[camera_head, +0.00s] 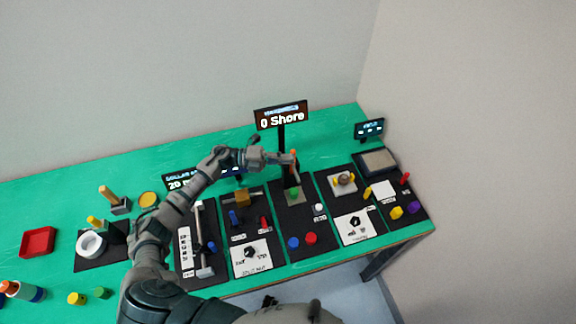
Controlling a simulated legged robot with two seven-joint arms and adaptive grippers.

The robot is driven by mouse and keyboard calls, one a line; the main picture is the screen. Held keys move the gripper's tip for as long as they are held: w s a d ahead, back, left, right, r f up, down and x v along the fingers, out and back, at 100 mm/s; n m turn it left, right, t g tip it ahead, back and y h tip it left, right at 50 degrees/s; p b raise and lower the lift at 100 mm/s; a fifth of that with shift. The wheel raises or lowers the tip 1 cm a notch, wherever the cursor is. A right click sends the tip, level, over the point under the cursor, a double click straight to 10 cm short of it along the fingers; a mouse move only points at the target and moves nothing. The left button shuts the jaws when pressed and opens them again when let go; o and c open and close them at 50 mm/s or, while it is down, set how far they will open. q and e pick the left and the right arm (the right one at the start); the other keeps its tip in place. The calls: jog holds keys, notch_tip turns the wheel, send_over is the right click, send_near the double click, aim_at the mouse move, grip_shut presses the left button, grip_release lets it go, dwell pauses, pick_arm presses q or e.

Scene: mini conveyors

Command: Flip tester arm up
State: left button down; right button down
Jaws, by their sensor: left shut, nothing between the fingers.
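The Shore tester sits on a black board (294,224) at the middle right of the table, with its display (281,116) reading "0 Shore" on a post behind it. My left gripper (290,159) is shut and empty, right at the upper part of the tester. I cannot tell whether it touches it. The gripper partly hides the tester, so the tester arm's exact angle is unclear. My right gripper is not in view.
A blue button (293,242), a red button (310,238) and a white knob (318,208) are on the tester's board. Neighbouring boards stand close on both sides. A red tray (38,241) and a white ring (90,244) lie at the left. Bare green table (180,160) lies behind.

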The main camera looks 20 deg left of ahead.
pick_arm(q)
jog(key=shift+w+a, duration=0.2)
jog(key=shift+w, duration=0.05)
jog(key=shift+w+r, duration=0.1)
jog(key=shift+r, duration=0.1)
dwell(0.3)
jog(key=shift+a, duration=0.1)
